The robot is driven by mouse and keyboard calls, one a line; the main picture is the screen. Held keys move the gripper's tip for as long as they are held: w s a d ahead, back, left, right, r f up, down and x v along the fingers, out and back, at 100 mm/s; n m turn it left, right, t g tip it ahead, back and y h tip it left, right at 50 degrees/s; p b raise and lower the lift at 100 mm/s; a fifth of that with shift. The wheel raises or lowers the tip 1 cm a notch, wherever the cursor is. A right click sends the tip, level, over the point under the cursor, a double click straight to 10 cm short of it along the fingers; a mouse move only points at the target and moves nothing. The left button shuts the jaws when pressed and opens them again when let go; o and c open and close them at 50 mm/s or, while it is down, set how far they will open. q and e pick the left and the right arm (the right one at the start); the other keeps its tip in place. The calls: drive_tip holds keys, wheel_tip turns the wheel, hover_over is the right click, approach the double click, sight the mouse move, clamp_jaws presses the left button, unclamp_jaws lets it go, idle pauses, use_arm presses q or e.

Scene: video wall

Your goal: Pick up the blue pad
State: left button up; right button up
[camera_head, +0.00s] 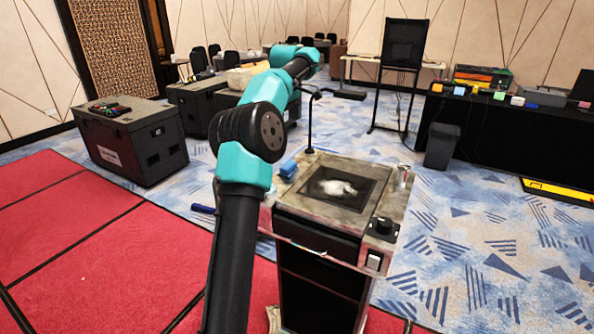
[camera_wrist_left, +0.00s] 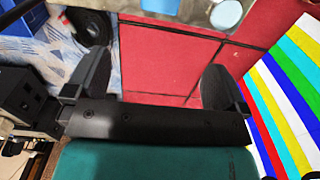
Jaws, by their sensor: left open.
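The blue pad (camera_head: 288,168) lies on the left back edge of the worn stand top (camera_head: 393,203), next to a dark inset panel with a white patch. A light-blue shape at the top edge of the left wrist view (camera_wrist_left: 226,14) looks like the pad, partly cut off. My right gripper is out of view.
A thin gooseneck stalk (camera_head: 310,122) stands by the pad on the stand's back edge. A black knob (camera_head: 382,227) sits at the front right. A black case (camera_head: 130,135) stands at left, a bin (camera_head: 441,146) at right. A colour-striped surface (camera_wrist_left: 287,95) shows in the wrist view.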

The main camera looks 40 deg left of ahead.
use_arm(q)
hover_over(288, 165)
drive_tip(key=f, duration=1.1)
drive_tip(key=shift+a+f, duration=0.1)
drive_tip(key=shift+a, duration=0.15)
drive_tip(key=shift+w+f, duration=0.1)
drive_tip(key=shift+f, duration=0.45)
drive_tip(key=shift+d+f, duration=0.2)
drive_tip(key=shift+f, duration=2.4)
drive_tip(key=shift+c, duration=0.3)
drive_tip(key=c, duration=0.9)
